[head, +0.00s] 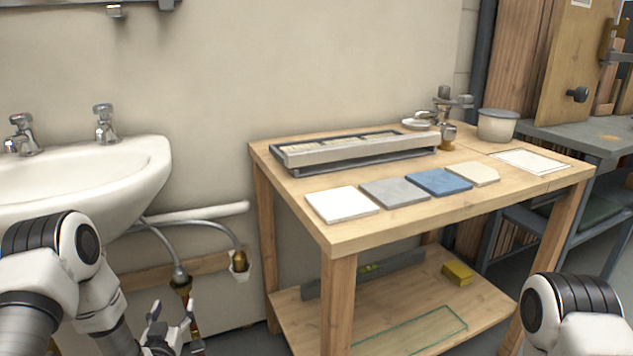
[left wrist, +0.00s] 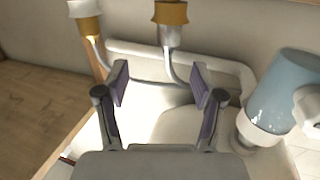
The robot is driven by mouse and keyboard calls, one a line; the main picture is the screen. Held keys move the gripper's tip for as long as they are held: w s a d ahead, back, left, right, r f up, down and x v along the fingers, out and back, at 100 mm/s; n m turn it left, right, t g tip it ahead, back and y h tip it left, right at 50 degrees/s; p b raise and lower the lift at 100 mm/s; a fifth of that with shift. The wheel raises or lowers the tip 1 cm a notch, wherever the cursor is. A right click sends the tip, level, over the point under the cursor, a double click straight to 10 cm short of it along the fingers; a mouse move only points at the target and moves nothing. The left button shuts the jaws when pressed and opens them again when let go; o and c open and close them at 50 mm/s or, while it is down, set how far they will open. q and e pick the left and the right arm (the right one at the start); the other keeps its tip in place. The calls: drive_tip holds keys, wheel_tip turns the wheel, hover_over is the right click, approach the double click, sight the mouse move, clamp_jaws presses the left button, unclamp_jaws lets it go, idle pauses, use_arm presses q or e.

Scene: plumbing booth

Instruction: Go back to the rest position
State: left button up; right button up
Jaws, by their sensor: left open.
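My left gripper (head: 172,328) is low at the bottom of the head view, below the white washbasin (head: 90,175) and left of the workbench. In the left wrist view its two fingers (left wrist: 160,84) are spread apart with nothing between them. Behind them are two grey hoses with brass-coloured fittings (left wrist: 171,14), apart from the fingers as far as I can tell. In the head view one brass fitting (head: 240,260) hangs by the wall, and another fitting (head: 181,285) is close above my left gripper. My right arm shows at the lower right; its gripper is out of view.
A wooden workbench (head: 345,238) stands right of the basin, bearing several flat tiles, a grey rack (head: 350,150) and a white pot (head: 497,125). Its lower shelf holds a yellow block (head: 457,273) and a glass sheet. A light blue cylinder (left wrist: 283,92) is beside my left gripper.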

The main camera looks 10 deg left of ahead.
use_arm(q)
drive_tip(key=s+d+f+m+g+h+p, duration=0.1)
drive_tip(key=s+d+f+m+g+h, duration=0.1)
drive_tip(key=s+d+f+g, duration=0.5)
drive_tip(key=s+d+f+m+g+h+p, duration=0.1)
drive_tip(key=s+d+f+g+h, duration=0.2)
drive_tip(key=s+d+f, duration=0.65)
drive_tip(key=s+a+f+g, duration=0.2)
drive_tip(key=s+g, duration=0.4)
drive_tip(key=s, duration=1.1)
wheel_tip(320, 180, up, 38)
drive_tip(key=s+g+p, duration=0.1)
drive_tip(key=p, duration=3.6)
drive_tip(key=shift+d+n+p, duration=0.25)
drive_tip(key=shift+n+p, duration=0.05)
drive_tip(key=shift+p, duration=0.05)
